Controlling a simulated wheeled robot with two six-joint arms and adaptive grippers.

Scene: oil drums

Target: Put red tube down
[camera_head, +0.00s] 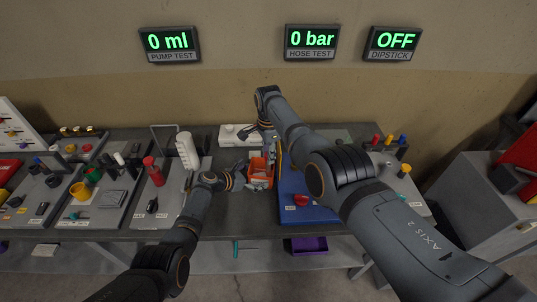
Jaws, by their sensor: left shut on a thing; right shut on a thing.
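My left gripper (244,176) is shut on an orange-red object (261,172) at the middle of the bench, left of a blue board. Its shape is partly covered, and I cannot tell whether it is the red tube. My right gripper (250,131) is at the back of the bench by a white box, below its bent wrist. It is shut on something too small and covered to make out. A red upright cylinder (153,171) stands on a grey board at the left, apart from both grippers.
A blue board (291,206) with a red knob (301,199) lies right of the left gripper. A white ribbed cylinder (187,151) stands beside my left arm. The white box (230,137) is at the back. The bench front between the boards is clear. A purple bin (308,244) sits below.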

